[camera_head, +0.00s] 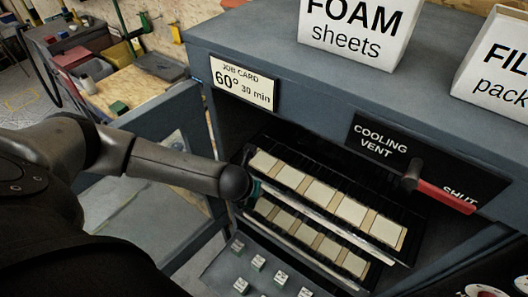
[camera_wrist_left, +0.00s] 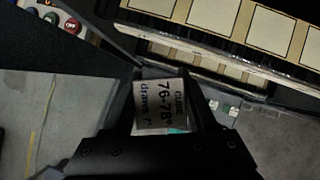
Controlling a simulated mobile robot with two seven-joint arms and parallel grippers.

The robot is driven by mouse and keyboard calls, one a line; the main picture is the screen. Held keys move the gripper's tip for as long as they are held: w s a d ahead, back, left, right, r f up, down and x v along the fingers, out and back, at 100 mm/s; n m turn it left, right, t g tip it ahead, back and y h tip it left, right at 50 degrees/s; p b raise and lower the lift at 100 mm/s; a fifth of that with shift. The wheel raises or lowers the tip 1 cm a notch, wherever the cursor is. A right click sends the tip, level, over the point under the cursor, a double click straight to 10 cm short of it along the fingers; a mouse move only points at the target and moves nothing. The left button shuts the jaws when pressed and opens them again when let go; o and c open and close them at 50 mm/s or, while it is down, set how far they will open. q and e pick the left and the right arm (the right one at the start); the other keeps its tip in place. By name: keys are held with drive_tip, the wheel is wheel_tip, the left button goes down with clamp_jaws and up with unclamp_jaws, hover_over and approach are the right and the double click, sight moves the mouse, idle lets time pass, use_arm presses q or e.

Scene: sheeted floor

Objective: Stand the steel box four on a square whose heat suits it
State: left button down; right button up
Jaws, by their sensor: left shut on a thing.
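My left gripper (camera_wrist_left: 164,82) is shut on a small box (camera_wrist_left: 160,112) with a pale printed label. In the left wrist view the label reads "CURE 76-78°" with a smaller line below; I cannot make out a four. In the head view my left arm reaches to the left end of the oven shelves, and the gripper and box are mostly hidden behind its wrist. The upper shelf (camera_head: 304,211) bears a row of pale squares (camera_head: 320,193), which also show in the left wrist view (camera_wrist_left: 214,12). The lower shelf has more squares (camera_head: 306,234). My right gripper is out of view.
The job card (camera_head: 244,82) reads 60°, 30 min. The cooling vent lever (camera_head: 445,197) points to SHUT. The oven door (camera_head: 150,150) stands open at left. Several small labelled blocks (camera_head: 258,262) stand on a grey surface below the shelves. Foam sheets box (camera_head: 358,35) is on top.

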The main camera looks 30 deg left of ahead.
use_arm(q)
drive_tip(key=w+a+b, duration=0.1)
drive_tip(key=w+b, duration=0.1)
drive_tip(key=w, duration=0.2)
drive_tip(key=w+a+b, duration=0.2)
drive_tip(key=w+b, duration=0.1)
drive_tip(key=w, duration=0.2)
drive_tip(key=w+a+b, duration=0.1)
drive_tip(key=w+b, duration=0.2)
drive_tip(key=w, duration=0.2)
drive_tip(key=shift+w+a+f, duration=0.15)
drive_tip(key=shift+w+a, duration=0.05)
drive_tip(key=shift+a, duration=0.1)
drive_tip(key=shift+w+a+b, duration=0.2)
drive_tip(key=shift+w+b, duration=0.5)
drive_tip(key=shift+b, duration=0.1)
drive_tip(key=shift+w+a+b, duration=0.15)
drive_tip(key=shift+w+b, duration=0.3)
drive_tip(key=shift+b, duration=0.15)
wheel_tip(320, 180, down, 3)
drive_tip(key=b, duration=0.4)
drive_tip(key=shift+s+f+b, duration=0.1)
drive_tip(key=shift+f+b, duration=0.05)
drive_tip(key=shift+b, duration=0.2)
